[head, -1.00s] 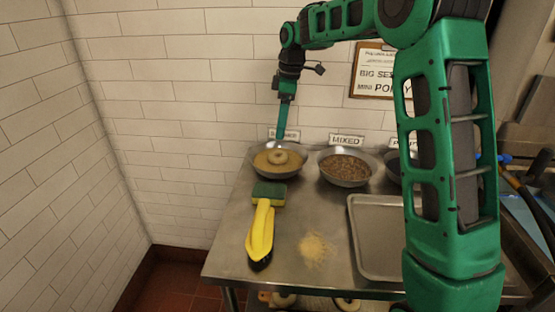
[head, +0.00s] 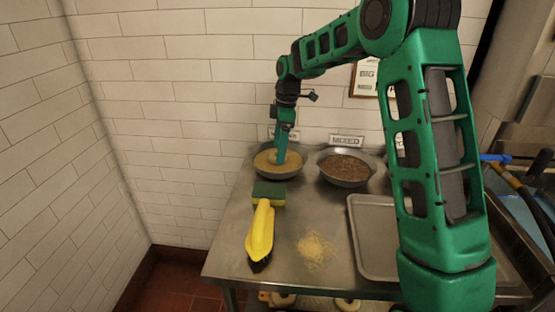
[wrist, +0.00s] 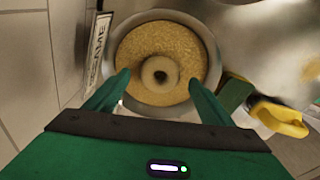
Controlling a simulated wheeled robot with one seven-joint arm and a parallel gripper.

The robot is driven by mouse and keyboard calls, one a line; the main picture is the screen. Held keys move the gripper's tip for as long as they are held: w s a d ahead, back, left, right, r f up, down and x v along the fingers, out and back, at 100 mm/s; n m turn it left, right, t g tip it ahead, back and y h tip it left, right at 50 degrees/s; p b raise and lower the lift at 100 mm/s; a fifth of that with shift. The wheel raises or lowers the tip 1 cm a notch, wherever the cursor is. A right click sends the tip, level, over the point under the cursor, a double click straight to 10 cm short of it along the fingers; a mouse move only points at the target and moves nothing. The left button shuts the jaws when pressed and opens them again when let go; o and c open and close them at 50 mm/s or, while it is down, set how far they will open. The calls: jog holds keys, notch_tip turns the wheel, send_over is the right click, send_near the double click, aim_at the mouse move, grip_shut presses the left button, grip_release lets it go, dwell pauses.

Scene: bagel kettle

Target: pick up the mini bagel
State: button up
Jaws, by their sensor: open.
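The mini bagel (wrist: 160,75) lies on the sesame seeds in a round metal bowl (wrist: 211,50), near the middle. In the head view the bowl (head: 259,166) stands at the table's back left, and the bagel (head: 292,158) is partly hidden behind my gripper (head: 281,160). In the wrist view my gripper (wrist: 158,82) is open, with one green finger to each side of the bagel and clear space between them. The fingertips are over the bowl. I cannot tell how high they are above the seeds.
A bowl of mixed topping (head: 345,169) stands to the right. Spilled seeds (head: 315,249) and a metal tray (head: 365,262) are on the steel table. A tiled wall (head: 180,90) is close behind.

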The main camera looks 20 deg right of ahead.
jog(key=shift+a+f, duration=0.15)
jog(key=shift+f, duration=0.85)
jog(key=c, duration=1.2)
jog(key=r, duration=0.4)
jog(key=shift+s+a+r, duration=0.1)
jog(key=shift+a+r, duration=0.2)
jog(key=shift+r, duration=0.05)
jog(key=s+a+r, duration=0.6)
jog(key=a, duration=0.3)
jog(key=shift+w+a+r, duration=0.1)
jog(key=shift+r, duration=2.5)
jog(key=shift+w+a+r, duration=0.1)
jog(key=shift+r, duration=2.45)
